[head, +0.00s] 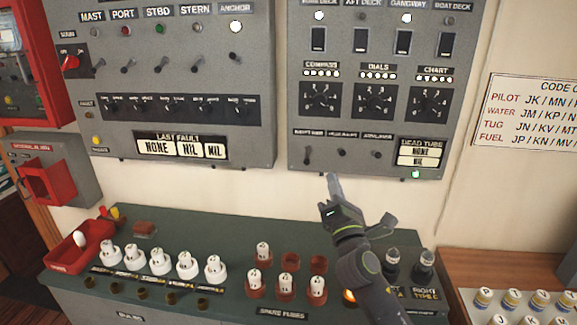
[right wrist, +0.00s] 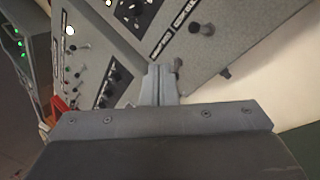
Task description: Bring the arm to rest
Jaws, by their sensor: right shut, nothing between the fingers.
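My right gripper (head: 333,188) is shut and empty in the head view, its fingertips pointing up just below the lower edge of the right grey panel (head: 295,100). In the right wrist view the closed fingers (right wrist: 160,84) show in front of the panel, close to a small toggle switch; I cannot tell whether they touch it. My right arm (head: 365,275) comes in from the bottom right, above the green-topped bench. My left gripper is out of view.
The bench (head: 225,235) below carries white fuses (head: 160,262), red-brown sockets (head: 290,262), dark-topped lamps (head: 392,262) and a red tray (head: 80,250). The left grey panel (head: 180,80) and a code sign (head: 530,112) are on the wall. Bare wall separates panels and bench.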

